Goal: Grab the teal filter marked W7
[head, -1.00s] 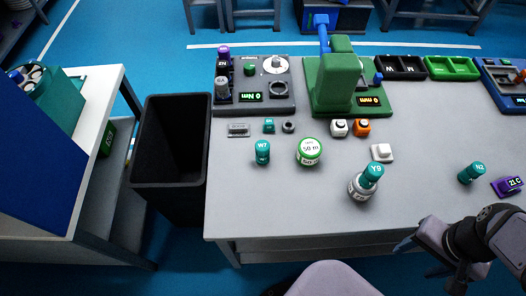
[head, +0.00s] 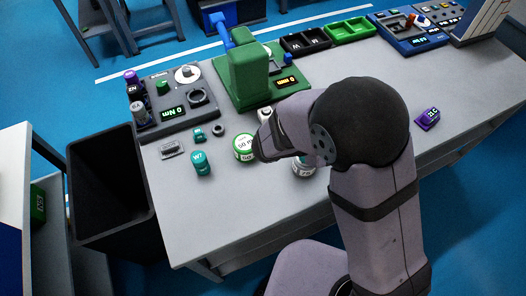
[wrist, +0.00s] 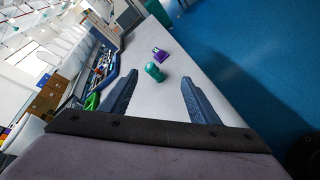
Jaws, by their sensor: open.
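The teal filter marked W7 (head: 201,163) stands upright on the grey table near its left front part, in the head view. It is left of the white and green round container (head: 243,148), with a gap between. My gripper (wrist: 160,78) is open and empty in the wrist view. A teal filter (wrist: 153,73) shows between its fingers, farther along the table; its mark is not readable. My arm covers the middle of the table in the head view and hides the filters Y9 and N2. My gripper's fingers are not visible there.
A black bin (head: 108,190) stands at the table's left edge. A torque device (head: 172,105) and a green press (head: 250,75) stand behind W7. A purple device (head: 428,119) sits to the right.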

